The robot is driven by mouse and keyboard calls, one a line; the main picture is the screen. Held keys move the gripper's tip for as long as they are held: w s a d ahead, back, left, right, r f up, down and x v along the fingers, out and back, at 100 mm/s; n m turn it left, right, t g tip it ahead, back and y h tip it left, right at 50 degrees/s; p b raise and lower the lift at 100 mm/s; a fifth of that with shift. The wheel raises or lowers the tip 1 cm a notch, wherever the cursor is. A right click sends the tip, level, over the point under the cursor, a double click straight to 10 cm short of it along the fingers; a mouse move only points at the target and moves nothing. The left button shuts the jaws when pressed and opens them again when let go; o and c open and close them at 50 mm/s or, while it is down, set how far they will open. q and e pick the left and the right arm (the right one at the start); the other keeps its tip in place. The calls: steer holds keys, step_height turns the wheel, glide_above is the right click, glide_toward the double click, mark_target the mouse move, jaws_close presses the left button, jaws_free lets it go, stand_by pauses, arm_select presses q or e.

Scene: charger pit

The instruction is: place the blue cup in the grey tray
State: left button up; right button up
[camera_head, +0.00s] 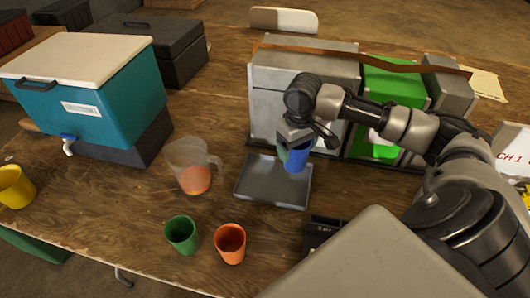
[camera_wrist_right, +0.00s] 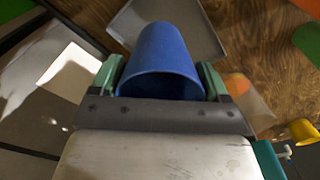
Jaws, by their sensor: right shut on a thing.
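The blue cup (camera_head: 297,157) is held by my right gripper (camera_head: 296,152) above the grey tray (camera_head: 262,186). In the right wrist view the blue cup (camera_wrist_right: 162,58) sits between the two green fingertips (camera_wrist_right: 160,80), with its open mouth toward the camera. The grey tray (camera_wrist_right: 205,38) shows behind and beside the cup there. In the head view the cup overlaps the back right part of the tray; the exact gap below it is hard to tell. My left gripper is not in view.
A clear pitcher with orange liquid (camera_head: 193,170) stands left of the tray. A green cup (camera_head: 181,234) and an orange cup (camera_head: 230,243) stand in front. Grey and green machines (camera_head: 300,75) stand close behind the tray. A teal cooler (camera_head: 100,95) and yellow cup (camera_head: 14,187) are at left.

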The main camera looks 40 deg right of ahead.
steer(key=shift+w+a+f, duration=1)
steer(key=shift+w+f, duration=0.55)
steer(key=shift+f, duration=0.25)
steer(key=shift+w+a+f, duration=0.95)
steer(key=shift+w+f, duration=0.65)
steer(key=shift+f, duration=0.15)
steer(key=shift+w+a+f, duration=1)
steer(key=shift+w+f, duration=0.55)
steer(key=shift+f, duration=0.25)
steer(key=shift+f, duration=0.15)
steer(key=o, duration=0.9)
steer(key=shift+o, duration=0.2)
step_height(320, 180, up, 12)
steer(key=shift+r, duration=0.2)
